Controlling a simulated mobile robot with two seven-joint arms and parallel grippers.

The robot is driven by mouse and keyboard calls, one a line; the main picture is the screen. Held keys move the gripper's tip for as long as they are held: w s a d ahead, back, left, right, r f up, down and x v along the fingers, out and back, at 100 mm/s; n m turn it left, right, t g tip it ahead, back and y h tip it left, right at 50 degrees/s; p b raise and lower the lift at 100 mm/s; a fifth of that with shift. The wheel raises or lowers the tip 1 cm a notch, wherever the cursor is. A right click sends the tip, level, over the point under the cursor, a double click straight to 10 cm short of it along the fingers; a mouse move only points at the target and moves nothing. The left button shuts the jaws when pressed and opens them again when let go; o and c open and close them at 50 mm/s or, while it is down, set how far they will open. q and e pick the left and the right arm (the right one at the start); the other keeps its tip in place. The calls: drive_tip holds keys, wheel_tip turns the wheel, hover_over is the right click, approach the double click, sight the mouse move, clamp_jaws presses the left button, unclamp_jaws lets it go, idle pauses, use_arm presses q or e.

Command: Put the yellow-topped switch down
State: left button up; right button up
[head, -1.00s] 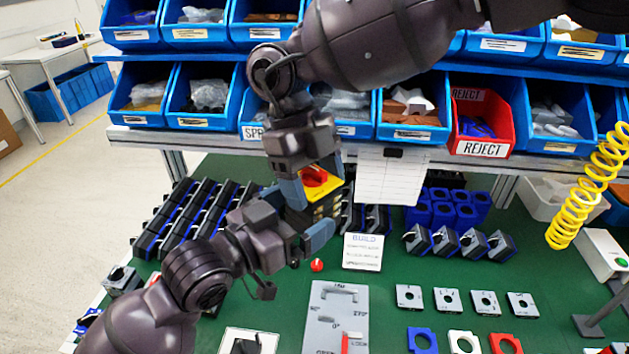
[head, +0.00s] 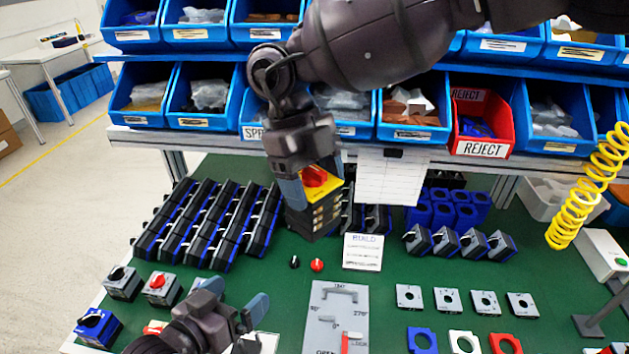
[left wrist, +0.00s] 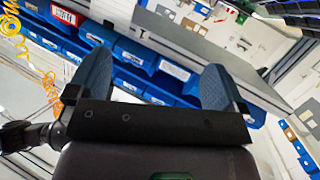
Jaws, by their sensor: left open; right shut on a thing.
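The yellow-topped switch (head: 318,212) has a red knob on its yellow top and a dark stacked body. In the head view it is upright in my right gripper (head: 312,178), which is shut on it above the green bench. Its underside and whether it touches the bench cannot be made out. My left gripper (head: 236,302) is open and empty, low and to the left of the switch, clear of it. Its two blue fingers also show spread apart in the left wrist view (left wrist: 157,85), with nothing between them.
Rows of dark switch bodies (head: 205,222) stand left of the held switch. A grey fixture plate (head: 324,308) and a BUILD card (head: 362,252) lie in front. Blue bins and a red REJECT bin (head: 484,130) line the back.

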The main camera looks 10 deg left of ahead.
use_arm(q)
drive_tip(key=s+a+f+y, duration=0.2)
drive_tip(key=a+f, duration=0.1)
drive_tip(key=f, duration=0.3)
drive_tip(key=s+a+f+n+g+y, duration=0.1)
drive_tip(key=s+a+f+y, duration=0.1)
drive_tip(key=f, duration=0.4)
drive_tip(key=s+a+f+g+y, duration=0.1)
drive_tip(key=s+a+f+y, duration=0.1)
drive_tip(key=f, duration=0.4)
drive_tip(key=shift+s+a+f+n, duration=0.2)
drive_tip(key=shift+s+a, duration=0.1)
drive_tip(key=shift+a, duration=0.4)
drive_tip(key=shift+s+a+f+n, duration=0.1)
drive_tip(key=shift+s+a+f, duration=0.15)
drive_tip(key=shift+a, duration=0.4)
drive_tip(key=shift+r, duration=0.15)
